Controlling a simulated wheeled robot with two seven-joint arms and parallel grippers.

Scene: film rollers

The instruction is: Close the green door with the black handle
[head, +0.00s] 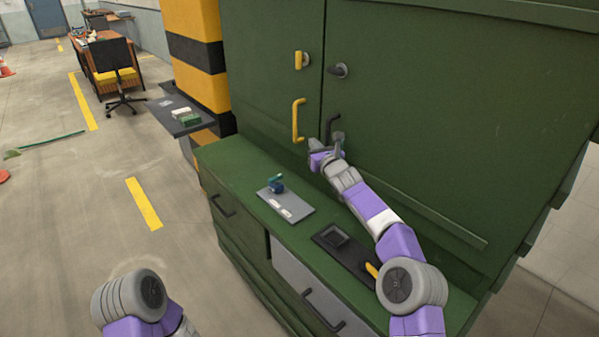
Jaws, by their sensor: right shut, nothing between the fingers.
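The green door with the black handle (430,110) is the right-hand door of the large green cabinet. It looks flush with the left door (270,70), with a thin dark seam between them. Its black handle (333,126) is partly hidden behind my right gripper (325,156). My right gripper is shut and empty, right by the lower end of that handle; I cannot tell whether it touches the handle or door. The left door has a yellow handle (297,120). My left gripper is out of view; only part of my left arm shows at the bottom left.
A green counter (235,160) with drawers juts out below the doors. On it lie a grey plate (285,205) with a small blue-green item and a black tray (345,250). A yellow-black pillar (195,50) stands left. The floor at left is mostly clear.

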